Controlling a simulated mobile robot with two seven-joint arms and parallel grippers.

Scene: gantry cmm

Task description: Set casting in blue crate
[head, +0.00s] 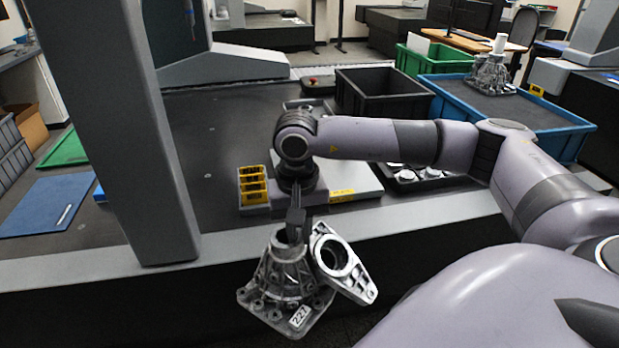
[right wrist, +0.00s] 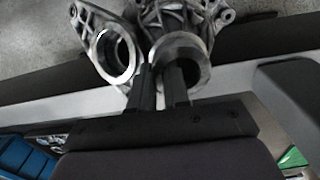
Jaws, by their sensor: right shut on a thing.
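The grey metal casting (head: 283,275) has a ribbed cone body, a wide bolt-holed base, a ring flange on its right side and a "227" tag. My right gripper (head: 294,228) points down and is shut on the casting's upper rim. It holds the casting in front of the table's near edge. In the right wrist view, the fingers (right wrist: 160,84) are at the rim of the casting (right wrist: 185,50), beside the ring; the exact contact is unclear. The blue crate (head: 565,145) stands at the back right, with a similar casting (head: 490,74) in it. My left gripper is not in view.
A black crate (head: 385,105) and a green crate (head: 440,63) stand left of and behind the blue crate. A grey column (head: 125,130) rises at left. The table's left middle is clear.

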